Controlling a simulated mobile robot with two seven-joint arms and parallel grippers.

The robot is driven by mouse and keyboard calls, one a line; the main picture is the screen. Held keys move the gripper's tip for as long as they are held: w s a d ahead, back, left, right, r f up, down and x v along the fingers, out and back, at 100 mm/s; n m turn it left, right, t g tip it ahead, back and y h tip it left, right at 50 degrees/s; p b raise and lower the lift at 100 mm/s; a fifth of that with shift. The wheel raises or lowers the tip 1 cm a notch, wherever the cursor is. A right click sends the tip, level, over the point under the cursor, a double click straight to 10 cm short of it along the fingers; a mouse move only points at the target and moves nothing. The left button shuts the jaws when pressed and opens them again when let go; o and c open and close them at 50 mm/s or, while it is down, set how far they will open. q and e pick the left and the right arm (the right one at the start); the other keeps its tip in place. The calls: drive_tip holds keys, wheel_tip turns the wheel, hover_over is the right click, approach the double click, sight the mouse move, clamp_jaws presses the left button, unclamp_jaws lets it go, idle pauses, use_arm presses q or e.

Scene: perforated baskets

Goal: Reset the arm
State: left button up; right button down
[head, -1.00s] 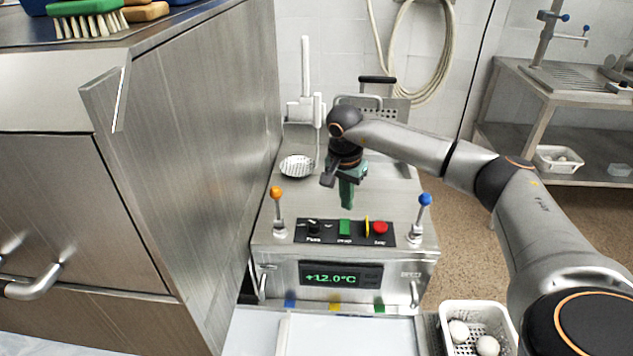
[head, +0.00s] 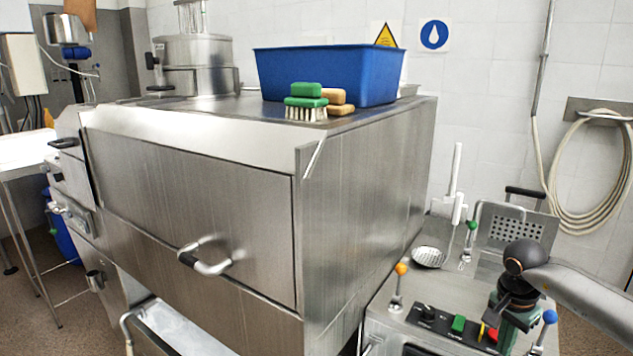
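My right gripper (head: 516,318) hangs over the control panel of the steel machine at the lower right of the head view. It points down, and its teal fingers are seen from behind the dark wrist, so I cannot tell how far apart they are. I see nothing clearly held in it. My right arm (head: 585,288) reaches in from the right edge. The gripper is near the red button (head: 492,336) and the blue-knobbed lever (head: 549,318). My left gripper is not in view.
A large steel cabinet (head: 200,190) fills the centre, with a blue bin (head: 325,75) and brushes (head: 306,102) on top. The machine beside it carries an orange-knobbed lever (head: 400,270), a round perforated scoop (head: 428,257) and a perforated plate (head: 510,232). A hose (head: 590,175) hangs behind.

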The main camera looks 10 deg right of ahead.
drive_tip(key=s+a+f+m+y, duration=0.1)
drive_tip(key=a+f+y, duration=0.15)
drive_tip(key=a, duration=0.65)
drive_tip(key=s+a+f+m+y+p, duration=0.15)
drive_tip(key=a+y, duration=0.25)
drive_tip(key=a, duration=0.5)
drive_tip(key=s+a+f+m+y, duration=0.1)
drive_tip(key=a+f+y, duration=0.2)
drive_tip(key=a, duration=0.5)
drive_tip(key=s+a+r+m+t+y+p, duration=0.1)
drive_tip(key=a+r+m+t+y, duration=0.3)
drive_tip(key=a+m, duration=0.45)
drive_tip(key=s+a+r+m+t+y, duration=0.25)
drive_tip(key=a+m+t+y, duration=0.2)
drive_tip(key=m, duration=0.65)
drive_tip(key=s+d+f+m+t+h+p, duration=0.2)
drive_tip(key=d+f+m+t+h, duration=0.5)
drive_tip(key=m, duration=1.5)
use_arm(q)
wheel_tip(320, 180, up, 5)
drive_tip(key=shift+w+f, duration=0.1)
use_arm(e)
drive_tip(key=s+d+f+m+g+h, duration=0.6)
drive_tip(key=s+f+m, duration=0.5)
drive_tip(key=s, duration=0.2)
drive_tip(key=shift+d+f+g+h, duration=0.25)
drive_tip(key=shift+g+h, duration=0.2)
drive_tip(key=shift+h, duration=0.15)
